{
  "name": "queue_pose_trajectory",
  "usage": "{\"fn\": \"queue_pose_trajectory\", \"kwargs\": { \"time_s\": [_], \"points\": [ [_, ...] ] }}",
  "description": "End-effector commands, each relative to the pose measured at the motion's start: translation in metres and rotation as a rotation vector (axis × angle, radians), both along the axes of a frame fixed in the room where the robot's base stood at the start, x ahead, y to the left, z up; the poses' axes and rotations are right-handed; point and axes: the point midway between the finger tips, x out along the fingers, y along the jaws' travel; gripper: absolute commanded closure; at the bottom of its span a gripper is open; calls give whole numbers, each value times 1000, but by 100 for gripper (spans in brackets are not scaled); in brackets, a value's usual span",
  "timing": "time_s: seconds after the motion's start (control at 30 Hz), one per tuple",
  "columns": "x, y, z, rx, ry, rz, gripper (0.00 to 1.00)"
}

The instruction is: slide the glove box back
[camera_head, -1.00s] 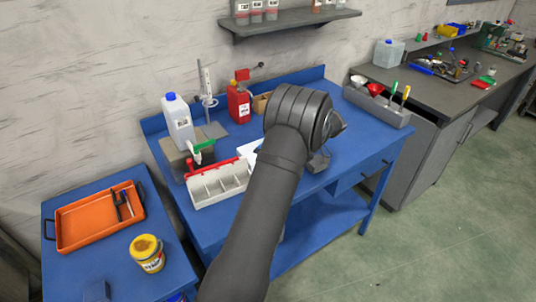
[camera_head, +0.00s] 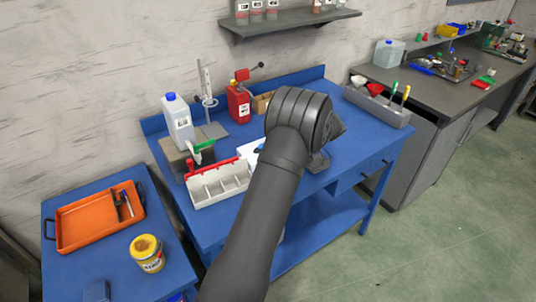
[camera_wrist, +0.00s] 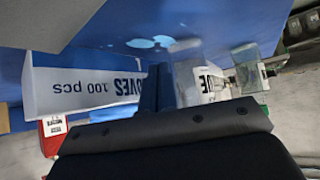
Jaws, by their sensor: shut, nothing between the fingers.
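The glove box is white with dark lettering reading "GLOVES 100 pcs", upside down in the wrist view (camera_wrist: 85,90). In the head view, only a white part of it (camera_head: 250,152) shows left of my arm; the rest is hidden behind the arm. My gripper (camera_wrist: 160,88) is shut and empty. In the wrist view its dark fingers stand in front of the printed side and cover part of the lettering. I cannot tell whether they touch the box. In the head view my wrist hides most of the gripper.
On the blue bench (camera_head: 360,140), a white divided tray (camera_head: 220,184), a white jug (camera_head: 178,122) and a red can (camera_head: 238,103) stand left of my arm. A grey caddy (camera_head: 378,105) is at the right end. The bench between arm and caddy is mostly clear.

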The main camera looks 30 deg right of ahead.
Motion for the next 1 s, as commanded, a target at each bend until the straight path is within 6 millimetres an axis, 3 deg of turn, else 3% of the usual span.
{"fn": "queue_pose_trajectory", "kwargs": {
  "time_s": [1.0],
  "points": [
    [0,0,-13,0,0,0,100]
  ]
}}
